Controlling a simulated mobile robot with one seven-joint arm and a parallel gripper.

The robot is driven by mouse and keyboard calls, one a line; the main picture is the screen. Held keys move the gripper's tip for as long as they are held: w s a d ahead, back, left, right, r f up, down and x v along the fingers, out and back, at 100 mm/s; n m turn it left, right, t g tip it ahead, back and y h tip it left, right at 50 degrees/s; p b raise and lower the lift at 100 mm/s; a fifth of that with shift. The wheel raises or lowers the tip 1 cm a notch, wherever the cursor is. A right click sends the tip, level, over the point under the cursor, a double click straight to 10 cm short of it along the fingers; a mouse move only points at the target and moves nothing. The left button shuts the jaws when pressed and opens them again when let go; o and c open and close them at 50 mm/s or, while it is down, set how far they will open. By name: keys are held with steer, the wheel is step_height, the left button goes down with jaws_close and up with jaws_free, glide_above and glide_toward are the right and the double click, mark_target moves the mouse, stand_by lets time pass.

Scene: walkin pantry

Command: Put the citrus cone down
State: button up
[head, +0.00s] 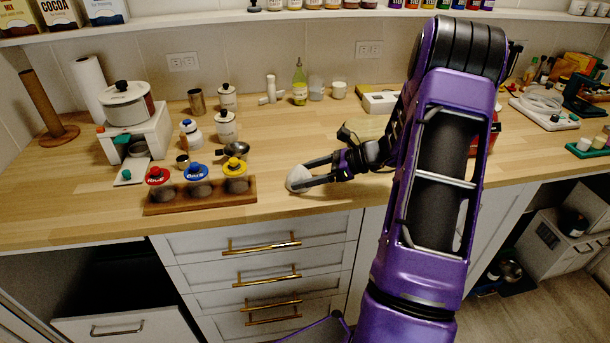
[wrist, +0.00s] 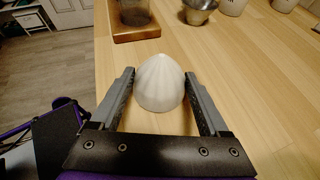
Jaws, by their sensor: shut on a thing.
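The citrus cone (head: 298,178) is a white, ribbed, pointed dome. In the head view it is at the tips of my gripper (head: 315,173), low over or on the wooden counter, right of the wooden rack. In the wrist view the cone (wrist: 160,84) sits between the two fingers of my gripper (wrist: 160,92), its tip pointing up and away. My gripper is shut on it. I cannot tell whether its base touches the counter.
A wooden rack (head: 200,207) with red, blue and yellow-topped jars stands left of the cone. A small metal cup (head: 233,149) stands behind. The counter (head: 285,225) is clear in front of the cone, up to its front edge. A white juicer-like appliance (head: 135,135) stands far left.

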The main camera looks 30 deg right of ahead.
steer(key=shift+f, duration=0.2)
steer(key=o, duration=1.2)
steer(key=shift+o, duration=0.2)
steer(key=shift+r, duration=0.25)
steer(key=v, duration=1.2)
steer(key=shift+p, duration=0.3)
steer(key=shift+f, duration=0.1)
